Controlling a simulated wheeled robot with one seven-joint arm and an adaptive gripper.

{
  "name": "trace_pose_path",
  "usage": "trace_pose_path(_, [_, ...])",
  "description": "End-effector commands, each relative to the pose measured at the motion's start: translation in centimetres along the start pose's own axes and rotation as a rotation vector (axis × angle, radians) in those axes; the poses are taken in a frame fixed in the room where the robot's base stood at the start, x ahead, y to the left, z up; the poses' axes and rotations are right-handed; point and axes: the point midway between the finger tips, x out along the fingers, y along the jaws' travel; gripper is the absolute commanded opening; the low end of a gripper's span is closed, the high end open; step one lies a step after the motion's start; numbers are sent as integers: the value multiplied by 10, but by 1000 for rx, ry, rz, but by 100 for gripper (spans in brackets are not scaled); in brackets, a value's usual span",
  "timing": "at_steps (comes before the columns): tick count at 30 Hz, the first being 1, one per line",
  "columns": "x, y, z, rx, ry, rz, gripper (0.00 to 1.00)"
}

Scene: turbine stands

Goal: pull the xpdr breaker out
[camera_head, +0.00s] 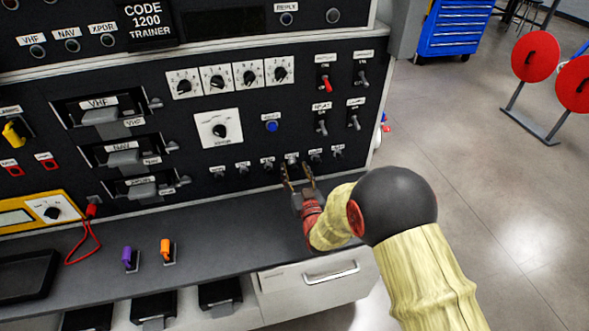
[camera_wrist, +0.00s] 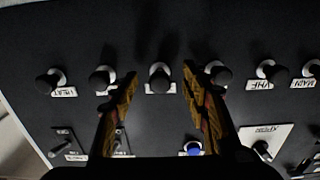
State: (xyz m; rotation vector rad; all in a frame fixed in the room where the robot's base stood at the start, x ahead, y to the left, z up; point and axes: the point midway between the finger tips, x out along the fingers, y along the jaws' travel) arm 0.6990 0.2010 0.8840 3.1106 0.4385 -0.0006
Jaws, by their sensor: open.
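A row of black breaker knobs runs along the lower part of the panel. The labels I can read in the wrist view include VHF and MAIN; the xpdr label is not legible. One knob (camera_wrist: 160,77), likely the xpdr breaker, lies in the picture between the two fingertips of my open gripper (camera_wrist: 160,70). In the head view that knob (camera_head: 291,158) is just at the fingertips of my gripper (camera_head: 297,172), partly hidden by them. The fingers show a gap on both sides of it. Whether the tips reach around it in depth, I cannot tell.
Neighbouring knobs (camera_wrist: 102,80) and (camera_wrist: 218,73) stand close outside each finger. A blue button (camera_head: 272,126) and toggle switches (camera_head: 321,127) sit above the row. The grey shelf (camera_head: 220,232) lies below, with purple (camera_head: 127,257) and orange (camera_head: 165,249) levers at left.

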Motion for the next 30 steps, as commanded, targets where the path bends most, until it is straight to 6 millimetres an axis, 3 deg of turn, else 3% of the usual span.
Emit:
trace_pose_path(8, [-2,0,0,0,0,0,46])
trace_pose_path(30, [-54,0,0,0,0,0,46])
